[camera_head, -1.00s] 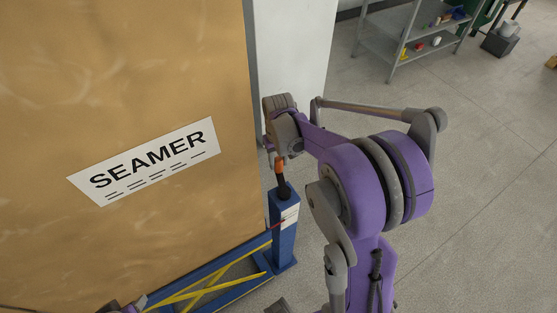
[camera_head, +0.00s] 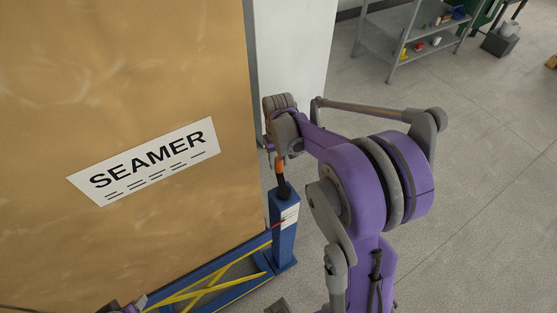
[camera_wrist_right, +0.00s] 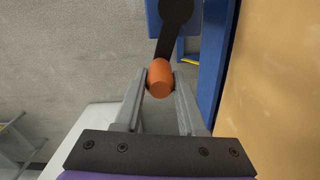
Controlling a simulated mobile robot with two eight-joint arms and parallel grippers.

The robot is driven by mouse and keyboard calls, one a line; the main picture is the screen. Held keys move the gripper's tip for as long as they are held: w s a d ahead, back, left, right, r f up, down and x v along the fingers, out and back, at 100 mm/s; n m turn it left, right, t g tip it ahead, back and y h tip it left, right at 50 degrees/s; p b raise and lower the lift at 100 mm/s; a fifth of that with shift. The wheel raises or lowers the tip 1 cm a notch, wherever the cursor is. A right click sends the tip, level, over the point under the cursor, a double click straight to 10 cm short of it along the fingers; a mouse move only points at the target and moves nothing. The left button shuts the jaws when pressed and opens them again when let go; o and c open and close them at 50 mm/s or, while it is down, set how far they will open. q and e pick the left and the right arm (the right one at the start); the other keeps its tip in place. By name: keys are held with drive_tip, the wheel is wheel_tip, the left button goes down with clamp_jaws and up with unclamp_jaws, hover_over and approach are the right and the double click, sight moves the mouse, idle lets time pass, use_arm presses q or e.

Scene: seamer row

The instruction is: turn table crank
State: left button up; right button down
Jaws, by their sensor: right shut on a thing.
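The crank has an orange handle (camera_head: 279,163) on a dark arm (camera_head: 284,186), at the top of a blue post (camera_head: 284,215) beside the seamer panel. In the right wrist view the orange handle (camera_wrist_right: 160,78) sits between the two grey fingers of my right gripper (camera_wrist_right: 160,84), which are shut on it. The dark crank arm (camera_wrist_right: 174,40) runs from the handle up to a round hub. In the head view my right gripper (camera_head: 277,152) is partly hidden by its own wrist. My left gripper cannot be made out; only a bit of my left arm shows at the lower left edge.
A large tan panel (camera_head: 120,90) with a SEAMER sign (camera_head: 143,161) fills the left. A blue base with yellow crossed bars (camera_head: 215,286) lies below it. A grey shelf (camera_head: 400,40) with small items stands at the back.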

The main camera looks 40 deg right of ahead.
drive_tip(key=shift+d, duration=0.1)
drive_tip(key=s+d+m+b, duration=0.1)
drive_tip(key=s+m, duration=0.5)
drive_tip(key=m, duration=0.5)
drive_tip(key=s+m+b, duration=0.2)
drive_tip(key=s+m, duration=0.5)
drive_tip(key=m, duration=0.4)
drive_tip(key=shift+d+m+b, duration=0.3)
drive_tip(key=shift+d, duration=0.1)
idle(0.3)
drive_tip(key=c, duration=0.5)
unclamp_jaws()
